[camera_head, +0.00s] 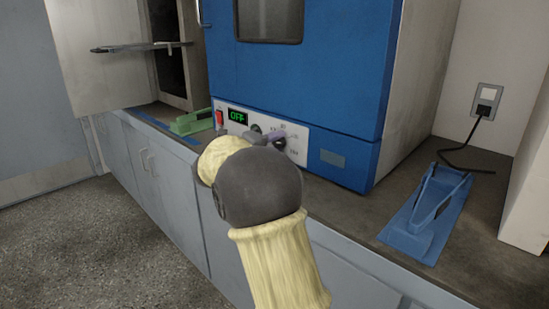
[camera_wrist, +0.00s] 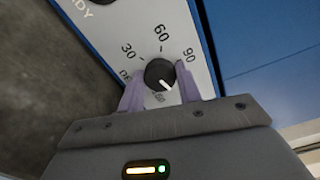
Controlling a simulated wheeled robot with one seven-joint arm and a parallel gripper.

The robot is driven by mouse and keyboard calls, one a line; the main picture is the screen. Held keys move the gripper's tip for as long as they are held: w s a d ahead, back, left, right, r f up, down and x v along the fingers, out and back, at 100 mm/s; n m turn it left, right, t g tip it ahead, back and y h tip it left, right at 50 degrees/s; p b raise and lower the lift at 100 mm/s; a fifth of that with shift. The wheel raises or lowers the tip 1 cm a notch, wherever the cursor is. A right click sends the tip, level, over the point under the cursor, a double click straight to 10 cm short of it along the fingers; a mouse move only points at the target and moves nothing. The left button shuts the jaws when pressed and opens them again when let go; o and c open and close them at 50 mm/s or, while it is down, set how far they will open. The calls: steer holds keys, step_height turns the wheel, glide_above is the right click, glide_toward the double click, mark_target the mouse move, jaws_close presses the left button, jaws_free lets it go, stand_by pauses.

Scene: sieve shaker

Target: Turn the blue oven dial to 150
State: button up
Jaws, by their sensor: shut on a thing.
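The blue oven (camera_head: 330,80) stands on the counter with a white control panel (camera_head: 308,143) along its lower front. My gripper (camera_head: 281,136) is at the panel in the head view. In the wrist view my gripper (camera_wrist: 160,90) has its two purple fingers on either side of a black dial (camera_wrist: 160,74), shut on it. The dial's white pointer mark points to the lower right. The labels 30, 60 and 90 read clearly around it; the labels at lower left and below are too small or partly hidden to read surely.
The panel also has a red switch (camera_head: 219,118), a green display (camera_head: 238,117) reading OFF and another black knob (camera_head: 257,129). A green object (camera_head: 190,123) lies left of the oven, a blue one (camera_head: 428,215) right. An open cabinet door (camera_head: 115,50) stands at left.

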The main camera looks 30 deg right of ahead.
steer(key=m+b, duration=0.3)
steer(key=b, duration=0.1)
steer(key=f+m+b, duration=0.1)
steer(key=m+b, duration=0.2)
steer(key=shift+b, duration=0.4)
steer(key=m+b, duration=0.2)
steer(key=m, duration=0.1)
steer(key=shift+r+b, duration=0.3)
steer(key=shift+b, duration=0.05)
steer(key=shift+r, duration=0.1)
steer(key=o, duration=1)
steer(key=p+v, duration=0.4)
steer(key=v, duration=1.3)
steer(key=shift+a+p, duration=0.25)
steer(key=shift+p, duration=0.15)
steer(key=shift+r, duration=0.1)
